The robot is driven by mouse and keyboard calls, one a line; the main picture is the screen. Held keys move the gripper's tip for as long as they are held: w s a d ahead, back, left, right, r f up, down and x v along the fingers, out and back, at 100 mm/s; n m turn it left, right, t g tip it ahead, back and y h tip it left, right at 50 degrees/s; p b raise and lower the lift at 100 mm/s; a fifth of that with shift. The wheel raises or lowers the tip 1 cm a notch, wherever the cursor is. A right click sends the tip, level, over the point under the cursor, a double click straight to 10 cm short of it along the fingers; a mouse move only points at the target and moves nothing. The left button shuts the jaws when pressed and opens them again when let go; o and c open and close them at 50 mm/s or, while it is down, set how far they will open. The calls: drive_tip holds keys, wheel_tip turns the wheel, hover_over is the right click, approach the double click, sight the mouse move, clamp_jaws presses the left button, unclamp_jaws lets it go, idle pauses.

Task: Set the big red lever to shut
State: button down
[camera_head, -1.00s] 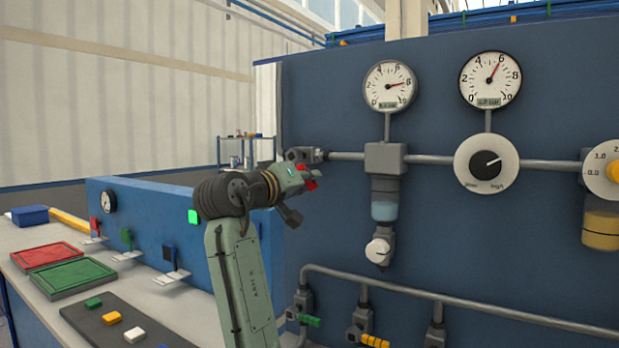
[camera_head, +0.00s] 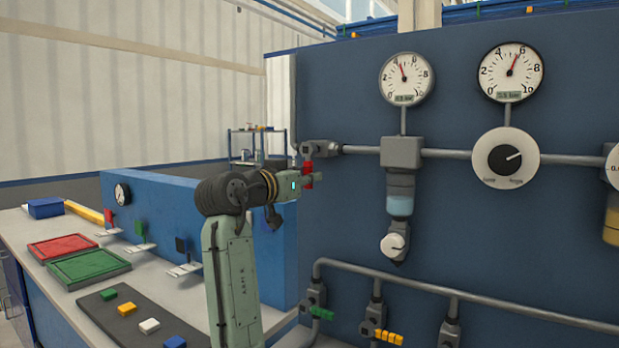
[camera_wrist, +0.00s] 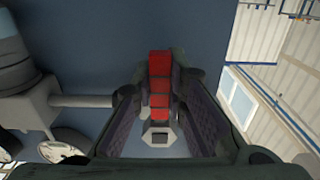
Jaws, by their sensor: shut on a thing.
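The big red lever (camera_head: 308,174) hangs from the valve at the left end of the upper pipe. In the head view it points downward, partly hidden by my gripper (camera_head: 312,180). In the wrist view the red lever (camera_wrist: 160,88) runs between the two fingers of my gripper (camera_wrist: 160,100). The fingers are shut on it. The grey valve body (camera_head: 316,149) sits just above the gripper, at the panel's left edge.
A left gauge (camera_head: 406,79) and a right gauge (camera_head: 511,72) stand above the pipe. A filter bowl and a black knob (camera_head: 505,159) are to the right. Lower valves have green and yellow handles. A bench (camera_head: 180,304) with trays and coloured blocks lies left.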

idle(0.4)
drive_tip(key=c, duration=1.6)
unclamp_jaws()
drive_tip(key=v, duration=1.2)
